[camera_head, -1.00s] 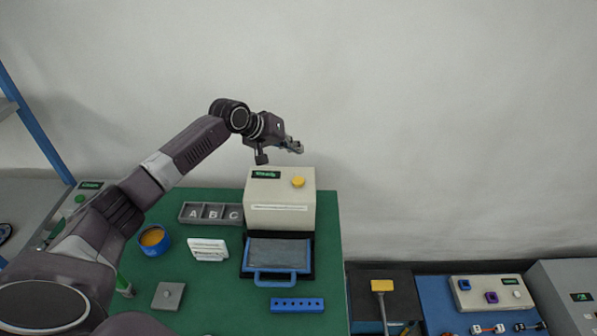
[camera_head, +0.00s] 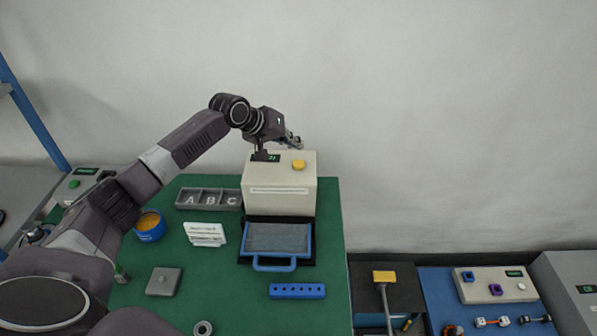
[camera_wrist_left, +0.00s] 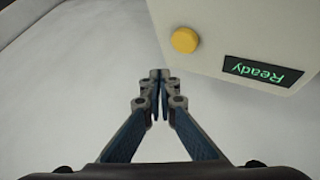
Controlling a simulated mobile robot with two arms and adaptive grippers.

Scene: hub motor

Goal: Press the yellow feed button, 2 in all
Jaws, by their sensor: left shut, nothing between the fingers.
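The yellow feed button (camera_head: 299,164) is on the top of a cream box-shaped machine (camera_head: 281,190) at the back of the green table. In the left wrist view the yellow button (camera_wrist_left: 185,40) is above and right of the fingertips, beside a small display (camera_wrist_left: 263,71) that reads "Ready". My left gripper (camera_head: 296,143) is above and behind the machine, close to the button in the head view. It is shut and empty, with its fingertips (camera_wrist_left: 159,75) together. I see a gap between fingertips and button in the wrist view. My right gripper is not in view.
A blue-handled tray (camera_head: 275,265) sits before the machine. An A-B-C bin (camera_head: 209,199), a white card holder (camera_head: 205,233), a blue cup (camera_head: 149,226), a grey block (camera_head: 163,281) and a blue holed bar (camera_head: 297,291) are on the green table. Another bench stands right.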

